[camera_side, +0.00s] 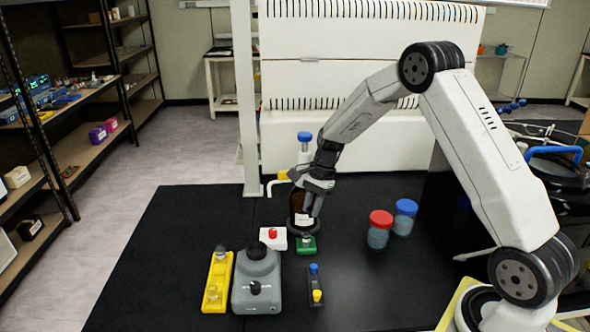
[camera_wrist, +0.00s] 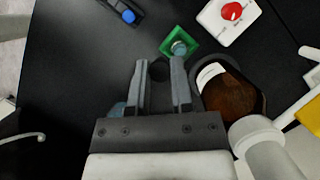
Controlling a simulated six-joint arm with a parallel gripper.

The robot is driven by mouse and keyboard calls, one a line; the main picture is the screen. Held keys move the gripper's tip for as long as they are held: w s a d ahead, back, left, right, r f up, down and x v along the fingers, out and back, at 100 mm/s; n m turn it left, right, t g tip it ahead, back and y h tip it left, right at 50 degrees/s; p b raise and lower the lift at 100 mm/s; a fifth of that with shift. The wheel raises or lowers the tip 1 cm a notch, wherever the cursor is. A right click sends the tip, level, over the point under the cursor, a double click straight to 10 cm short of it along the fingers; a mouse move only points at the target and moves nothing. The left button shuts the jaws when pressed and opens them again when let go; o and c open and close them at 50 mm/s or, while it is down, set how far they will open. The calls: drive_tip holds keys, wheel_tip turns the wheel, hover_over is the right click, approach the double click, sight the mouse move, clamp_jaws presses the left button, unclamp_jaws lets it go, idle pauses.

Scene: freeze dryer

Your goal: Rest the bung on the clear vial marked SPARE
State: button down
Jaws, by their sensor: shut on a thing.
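My gripper (camera_wrist: 159,68) is shut on the bung (camera_wrist: 159,71), a small dark round piece between the fingertips in the wrist view. In the side view my gripper (camera_side: 312,192) points down beside a brown bottle, and the bung cannot be made out. A small clear vial (camera_side: 306,236) stands upright in a green square holder (camera_side: 306,251) just below my gripper. In the wrist view this vial (camera_wrist: 179,47) is just beyond the right fingertip, with the bung apart from it. No SPARE marking is readable.
The brown bottle (camera_wrist: 232,92) stands close on the right of my fingers. Near the holder are a white box with red button (camera_side: 273,239), a grey mixer (camera_side: 256,285), a yellow rack (camera_side: 217,282) and a small dark rack (camera_side: 315,285). Two jars (camera_side: 378,236) (camera_side: 403,222) stand right.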

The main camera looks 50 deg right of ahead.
sight(304, 232)
drive_tip(key=shift+w+d, duration=0.4)
drive_tip(key=shift+w, duration=0.25)
drive_tip(key=shift+w+d, duration=0.35)
drive_tip(key=shift+w, duration=0.25)
drive_tip(key=shift+f, duration=0.15)
drive_tip(key=shift+f, duration=2.95)
drive_tip(key=shift+f, duration=0.65)
unclamp_jaws()
drive_tip(key=shift+r, duration=0.2)
drive_tip(key=shift+r, duration=2.8)
